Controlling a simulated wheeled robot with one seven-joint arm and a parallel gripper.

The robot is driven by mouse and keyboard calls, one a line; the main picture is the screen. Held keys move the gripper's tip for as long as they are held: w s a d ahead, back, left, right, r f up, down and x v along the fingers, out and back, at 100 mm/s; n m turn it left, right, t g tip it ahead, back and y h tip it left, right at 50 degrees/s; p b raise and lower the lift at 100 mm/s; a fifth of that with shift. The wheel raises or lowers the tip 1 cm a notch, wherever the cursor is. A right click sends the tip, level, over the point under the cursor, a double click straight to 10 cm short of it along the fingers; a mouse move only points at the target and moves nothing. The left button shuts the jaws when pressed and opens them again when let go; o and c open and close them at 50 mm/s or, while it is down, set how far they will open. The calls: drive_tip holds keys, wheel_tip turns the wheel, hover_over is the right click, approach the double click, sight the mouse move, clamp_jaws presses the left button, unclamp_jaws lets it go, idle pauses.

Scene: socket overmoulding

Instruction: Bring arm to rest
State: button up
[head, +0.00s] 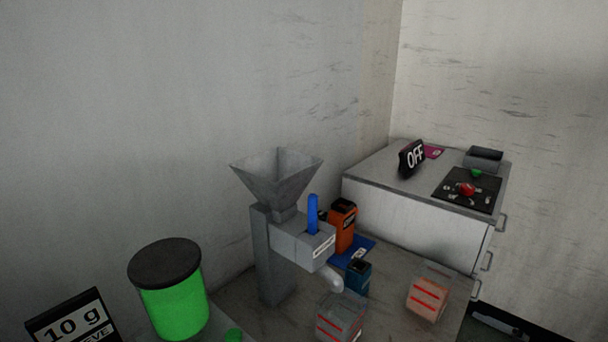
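My gripper and arm do not show in the head view, so I cannot see the gripper's state or where it is.
A grey machine with a hopper (277,175) and blue lever (313,213) stands on the worktop (390,262). An orange container (342,228), small dark blue container (357,279) and two clear containers (341,316) (428,293) are near it. A green jar (174,305) stands left.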

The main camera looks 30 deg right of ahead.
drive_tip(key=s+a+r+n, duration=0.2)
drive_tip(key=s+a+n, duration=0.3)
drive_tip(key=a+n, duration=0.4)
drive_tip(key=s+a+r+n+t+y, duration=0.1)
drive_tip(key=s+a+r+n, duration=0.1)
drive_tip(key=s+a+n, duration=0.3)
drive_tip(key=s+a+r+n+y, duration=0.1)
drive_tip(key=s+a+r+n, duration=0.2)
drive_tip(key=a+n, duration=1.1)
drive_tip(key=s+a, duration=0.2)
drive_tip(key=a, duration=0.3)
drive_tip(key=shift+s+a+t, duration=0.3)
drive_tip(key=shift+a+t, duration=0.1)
